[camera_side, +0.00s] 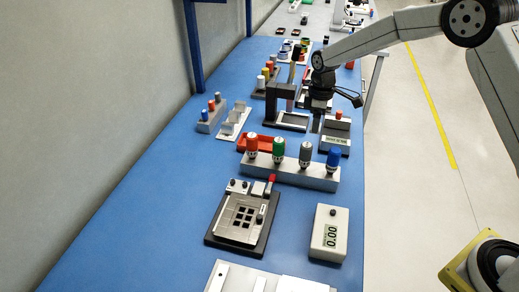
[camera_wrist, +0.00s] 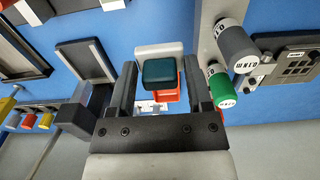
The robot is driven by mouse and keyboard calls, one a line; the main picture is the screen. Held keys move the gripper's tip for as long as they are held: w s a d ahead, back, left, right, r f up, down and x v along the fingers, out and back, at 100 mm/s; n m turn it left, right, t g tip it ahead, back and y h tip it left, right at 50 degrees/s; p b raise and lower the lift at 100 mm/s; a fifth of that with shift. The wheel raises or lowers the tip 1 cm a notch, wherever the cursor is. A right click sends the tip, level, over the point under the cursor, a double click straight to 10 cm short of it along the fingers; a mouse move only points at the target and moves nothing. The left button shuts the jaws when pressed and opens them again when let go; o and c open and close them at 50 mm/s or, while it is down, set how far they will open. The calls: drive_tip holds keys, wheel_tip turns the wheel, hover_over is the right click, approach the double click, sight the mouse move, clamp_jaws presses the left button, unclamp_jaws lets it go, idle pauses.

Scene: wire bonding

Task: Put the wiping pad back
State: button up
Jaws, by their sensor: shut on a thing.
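In the side view the held thing is too small to make out. A red tray (camera_side: 257,146) lies left of the gripper; a red surface (camera_wrist: 168,93) shows partly hidden below the block.
A dark frame stand (camera_side: 285,93) is just left of my gripper. Blue bench is clear at front left.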

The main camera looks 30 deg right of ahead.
drive_tip(key=shift+f, duration=4)
drive_tip(key=shift+f, duration=0.1)
drive_tip(key=shift+f, duration=1.75)
drive_tip(key=shift+f, duration=0.15)
drive_tip(key=o, duration=1.2)
drive_tip(key=shift+o, duration=0.2)
wheel_tip(320, 180, up, 12)
drive_tip(key=shift+r, duration=0.2)
